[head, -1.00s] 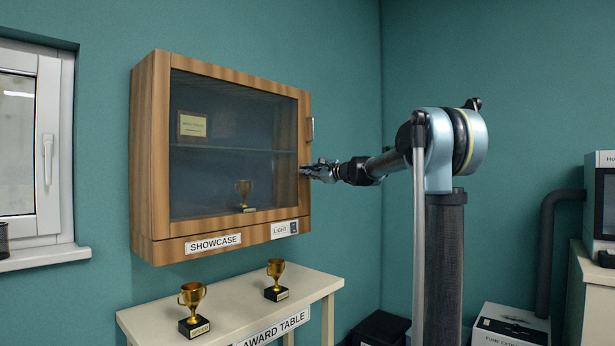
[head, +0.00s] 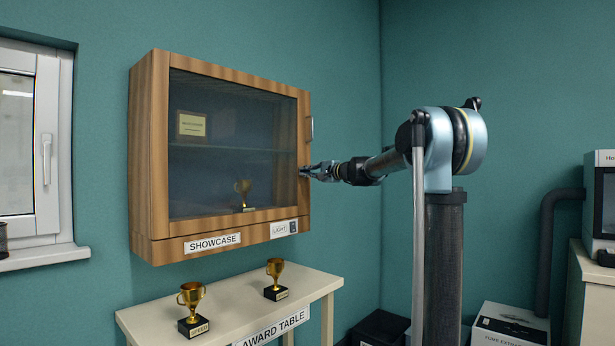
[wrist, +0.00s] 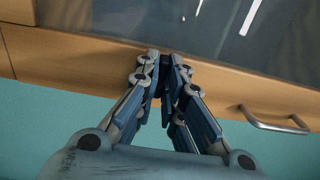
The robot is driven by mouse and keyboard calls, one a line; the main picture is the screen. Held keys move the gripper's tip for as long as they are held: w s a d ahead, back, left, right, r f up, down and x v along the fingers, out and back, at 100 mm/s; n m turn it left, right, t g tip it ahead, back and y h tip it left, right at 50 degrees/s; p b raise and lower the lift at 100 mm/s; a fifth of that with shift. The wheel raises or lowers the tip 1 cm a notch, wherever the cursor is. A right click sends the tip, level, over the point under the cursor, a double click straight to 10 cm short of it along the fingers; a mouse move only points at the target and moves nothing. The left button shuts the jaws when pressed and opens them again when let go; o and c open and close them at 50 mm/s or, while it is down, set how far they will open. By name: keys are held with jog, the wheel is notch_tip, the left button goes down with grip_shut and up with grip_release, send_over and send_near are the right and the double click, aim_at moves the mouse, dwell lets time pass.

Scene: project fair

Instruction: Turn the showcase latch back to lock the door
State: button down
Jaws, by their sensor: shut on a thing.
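The wooden showcase (head: 148,140) hangs on the wall with its glass door (head: 235,120) closed against the frame. My gripper (head: 305,172) is at the right edge of the door, below the vertical handle (head: 310,128). In the wrist view my gripper (wrist: 165,75) has its fingertips close together at the wooden door frame (wrist: 85,52), shut on a small dark part, the latch (wrist: 155,82). The fingers hide most of the latch, so I cannot tell its exact angle. The metal handle also shows in the wrist view (wrist: 275,122), clear of the fingers.
A gold trophy (head: 243,192) and a plaque (head: 192,125) are inside the showcase. Two trophies stand on the award table (head: 230,300) below. A light switch (head: 292,227) is on the lower frame. The window (head: 30,140) is at left.

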jog(key=shift+s+a+f, duration=0.15)
jog(key=shift+s+f, duration=0.05)
jog(key=shift+s, duration=0.05)
jog(key=c, duration=1.8)
grip_release()
jog(key=shift+c, duration=0.2)
jog(key=shift+o, duration=0.6)
jog(key=shift+a, duration=0.1)
jog(key=shift+w, duration=0.1)
jog(key=shift+r, duration=0.1)
jog(key=v, duration=1.2)
